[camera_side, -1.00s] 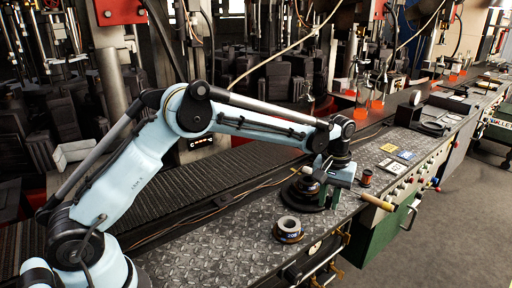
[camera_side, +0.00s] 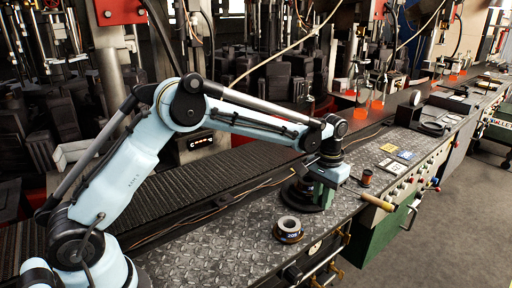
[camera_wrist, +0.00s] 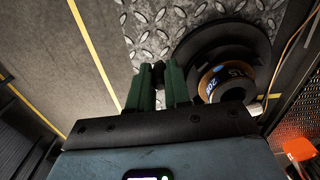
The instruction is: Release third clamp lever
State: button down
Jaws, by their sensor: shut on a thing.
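A round black mould base (camera_side: 302,193) sits on the metal bench, and my gripper (camera_side: 322,198) is over its right side with green fingers pointing down. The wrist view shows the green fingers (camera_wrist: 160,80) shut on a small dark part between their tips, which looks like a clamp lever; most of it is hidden. In that view the round black mould (camera_wrist: 248,38) is just right of the fingers, with a brown ring bearing a blue label (camera_wrist: 208,88) overlapping it. I cannot tell which clamp lever this is.
A tan handle (camera_side: 377,202) sticks out at the bench's front edge, and a small copper-dark cup (camera_side: 367,177) stands to the right. The diamond-plate bench (camera_side: 225,235) is clear at left front.

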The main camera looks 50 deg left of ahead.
jog(key=shift+s+a+m, duration=0.1)
jog(key=shift+a+m, duration=0.4)
jog(key=shift+m, duration=0.75)
jog(key=shift+s+a+m, duration=0.1)
jog(key=shift+a+m, duration=0.4)
jog(key=shift+m, duration=0.75)
jog(key=c, duration=1.1)
grip_release()
jog(key=shift+d, duration=0.1)
